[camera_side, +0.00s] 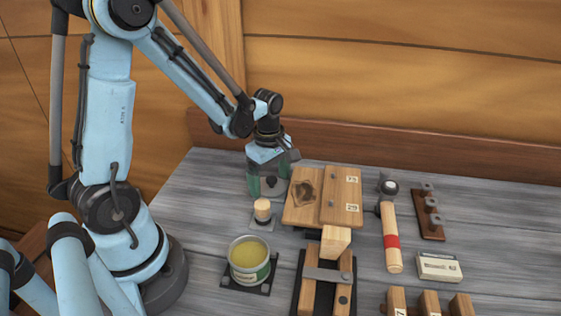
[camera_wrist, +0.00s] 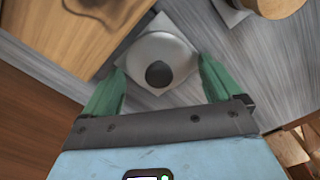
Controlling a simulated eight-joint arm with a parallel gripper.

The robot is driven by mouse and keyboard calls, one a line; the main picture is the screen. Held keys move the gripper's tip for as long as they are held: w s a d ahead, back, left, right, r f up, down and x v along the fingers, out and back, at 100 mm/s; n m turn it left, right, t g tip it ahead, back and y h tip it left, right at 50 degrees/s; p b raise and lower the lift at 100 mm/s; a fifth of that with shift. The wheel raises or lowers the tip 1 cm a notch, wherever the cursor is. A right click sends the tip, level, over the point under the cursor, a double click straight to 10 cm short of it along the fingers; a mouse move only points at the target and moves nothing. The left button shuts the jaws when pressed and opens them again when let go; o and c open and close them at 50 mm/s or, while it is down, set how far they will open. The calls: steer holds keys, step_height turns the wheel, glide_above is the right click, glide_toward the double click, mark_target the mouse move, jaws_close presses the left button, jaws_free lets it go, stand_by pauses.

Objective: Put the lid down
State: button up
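The lid (camera_wrist: 147,52) is a round, pale grey disc with a dark knob (camera_wrist: 158,73) in its middle. It lies on a light square pad (camera_wrist: 160,17) on the bench, and it also shows in the side view (camera_side: 270,189) below my gripper. My gripper (camera_wrist: 160,70) has green fingers spread wide, one on each side of the lid. The fingers stand clear of the knob. In the side view my gripper (camera_side: 269,180) points down at the back left of the bench. An open tin (camera_side: 250,258) with yellow contents stands on a dark square base.
A small pale wooden cylinder (camera_side: 263,209) stands on a pad between lid and tin. A wooden block assembly (camera_side: 325,196) is close on the right. A wooden wall runs behind.

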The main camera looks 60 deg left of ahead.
mark_target(270, 177)
steer(key=shift+o, duration=0.4)
steer(key=shift+r, duration=0.1)
step_height(270, 177, up, 12)
steer(key=f, duration=0.1)
steer(key=s+d+r+m+t, duration=0.1)
steer(key=d+m+t, duration=0.2)
steer(key=m, duration=0.7)
steer(key=s+d+r+m+t, duration=0.1)
steer(key=d+m+t, duration=0.3)
steer(key=m, duration=0.6)
steer(key=shift+s+d, duration=0.55)
steer(key=shift+s, duration=0.25)
